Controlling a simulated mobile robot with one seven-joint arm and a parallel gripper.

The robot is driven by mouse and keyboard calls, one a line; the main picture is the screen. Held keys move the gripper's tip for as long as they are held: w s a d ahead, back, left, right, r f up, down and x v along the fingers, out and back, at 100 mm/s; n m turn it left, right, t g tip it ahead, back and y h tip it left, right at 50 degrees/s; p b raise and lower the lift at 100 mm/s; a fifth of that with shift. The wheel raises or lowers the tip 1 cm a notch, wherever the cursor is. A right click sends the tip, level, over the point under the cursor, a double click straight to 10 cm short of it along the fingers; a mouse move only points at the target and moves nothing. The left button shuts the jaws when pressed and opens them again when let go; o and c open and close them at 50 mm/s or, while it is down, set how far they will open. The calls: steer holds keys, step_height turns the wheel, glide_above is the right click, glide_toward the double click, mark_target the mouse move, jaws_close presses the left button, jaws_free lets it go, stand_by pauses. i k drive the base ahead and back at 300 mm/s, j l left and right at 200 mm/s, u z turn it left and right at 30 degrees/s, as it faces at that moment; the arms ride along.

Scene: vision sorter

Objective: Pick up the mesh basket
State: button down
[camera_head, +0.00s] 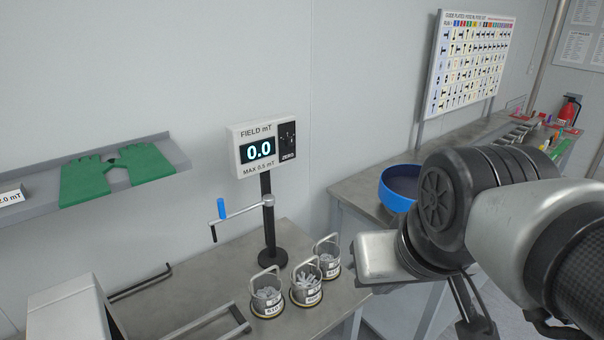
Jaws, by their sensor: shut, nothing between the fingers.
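Three small metal baskets with upright loop handles stand together at the right end of the near bench. One is at the left (266,297), one in the middle (306,291) and one at the back right (329,267). Each holds grey metal pieces and has a label on its front; the lettering is too small to read surely. Which one is the mesh basket I cannot tell. My gripper (475,322) is at the lower right, pointing down, shut and empty. It is well to the right of the baskets and partly cut off by the frame.
A field meter (262,148) reading 0.0 stands on a black post behind the baskets, with a blue-handled crank (221,209). A blue bowl (396,202) sits on the back bench. Green gloves (120,172) lie on a wall shelf. A grey box (72,312) stands lower left.

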mark_target(330, 252)
steer(key=i+l+u, duration=0.45)
steer(key=l, duration=0.15)
steer(key=l+u, duration=0.2)
steer(key=i+l+u, duration=0.1)
steer(key=l+u, duration=0.15)
steer(key=l, duration=0.25)
steer(key=i+l+u, duration=0.2)
steer(key=l, duration=0.15)
steer(key=k, duration=0.1)
